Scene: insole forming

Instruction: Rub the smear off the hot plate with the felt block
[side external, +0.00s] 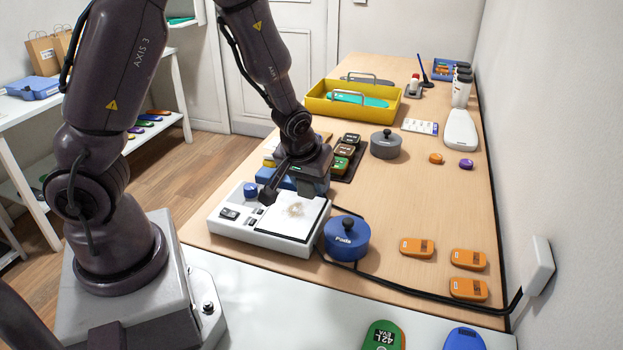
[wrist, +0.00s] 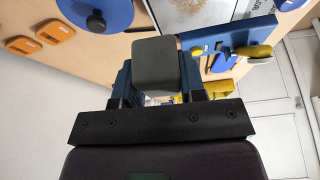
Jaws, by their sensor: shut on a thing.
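The hot plate (side external: 262,236) is a white unit with a dark-framed pale top, a blue knob and black switches. A brownish smear (side external: 296,210) lies near the middle of that top. Part of the plate and the smear (wrist: 262,3) also show at the top of the wrist view. My gripper (wrist: 155,75) is shut on the felt block (wrist: 155,62), a grey block between its blue fingers. In the side view my gripper (side external: 293,186) is just behind the plate's far edge; the block is hard to make out there. I cannot tell its height above the plate.
A blue rack (wrist: 225,45) with tools stands beside the plate. A blue lidded pot (side external: 347,240) is right of the plate, with a black cable behind. A grey pot (side external: 386,145) and yellow tote (side external: 352,108) stand farther back. Orange pads (side external: 417,248) lie at the right front.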

